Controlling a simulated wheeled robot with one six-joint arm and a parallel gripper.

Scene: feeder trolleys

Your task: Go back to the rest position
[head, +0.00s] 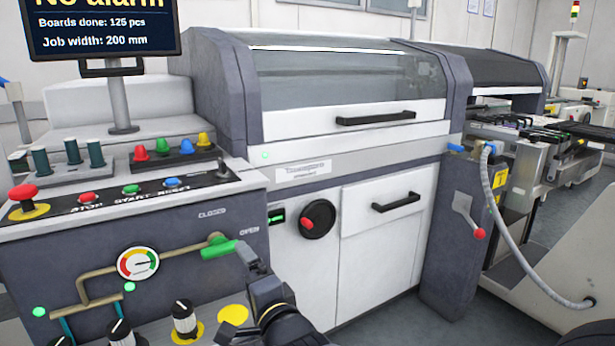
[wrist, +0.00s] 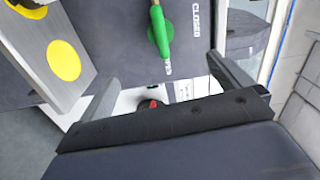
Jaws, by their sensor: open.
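My gripper (head: 245,255) is at the front of the control panel, close to the green valve handle (head: 218,249). In the head view its tip appears beside the right end of the handle; I cannot tell if they touch there. The wrist view shows my gripper (wrist: 158,80) with its two fingers wide apart and nothing between them. The green handle (wrist: 160,32) lies beyond the fingers in that view, apart from them. In the head view the handle points right, toward the "OPEN" label.
The control panel (head: 120,240) carries buttons, a gauge (head: 138,263) and knobs (head: 185,318). A machine with a black handwheel (head: 318,219) and drawer handle (head: 396,202) stands behind. A post with a red-knobbed lever (head: 470,218) and hose (head: 515,240) is at right.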

